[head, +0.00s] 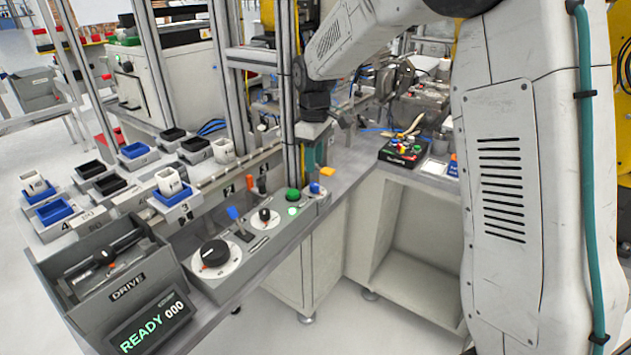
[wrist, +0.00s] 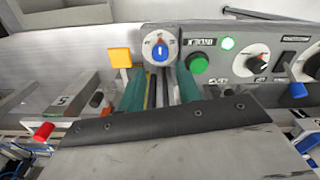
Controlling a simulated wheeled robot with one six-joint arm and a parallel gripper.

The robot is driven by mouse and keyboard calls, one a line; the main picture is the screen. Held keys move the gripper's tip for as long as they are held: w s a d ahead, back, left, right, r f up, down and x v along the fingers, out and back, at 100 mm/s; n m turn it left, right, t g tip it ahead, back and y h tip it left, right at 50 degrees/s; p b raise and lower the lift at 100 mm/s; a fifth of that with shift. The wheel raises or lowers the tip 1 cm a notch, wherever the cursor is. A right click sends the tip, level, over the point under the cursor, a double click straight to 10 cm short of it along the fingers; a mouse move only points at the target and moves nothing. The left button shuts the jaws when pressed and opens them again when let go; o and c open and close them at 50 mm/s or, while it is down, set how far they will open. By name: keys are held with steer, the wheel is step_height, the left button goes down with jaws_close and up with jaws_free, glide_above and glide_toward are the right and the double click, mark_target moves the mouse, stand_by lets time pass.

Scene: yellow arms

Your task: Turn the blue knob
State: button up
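The blue knob (wrist: 160,52) sits on a round white dial at the end of the grey control panel (wrist: 212,62). A white pointer mark on it stands roughly upright in the wrist view. It shows small in the head view (head: 315,188). My gripper (wrist: 162,88) is open, with a teal-padded finger to each side and an empty gap between. In the wrist view the knob appears just beyond the fingertips, in line with the gap. In the head view my gripper (head: 314,156) is above the knob end of the panel. I cannot tell any contact.
A green button (wrist: 197,64) and a small black knob (wrist: 257,63) are beside the blue knob. A blue-tipped lever (head: 233,213) and a large black dial (head: 214,253) are farther along. A yellow-orange block (wrist: 120,57) stands close on the other side. The display (head: 150,325) reads READY 000.

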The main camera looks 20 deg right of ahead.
mark_target(315, 184)
step_height(315, 184, down, 7)
steer(key=shift+f, duration=0.1)
stand_by(0.3)
steer(key=c, duration=0.7)
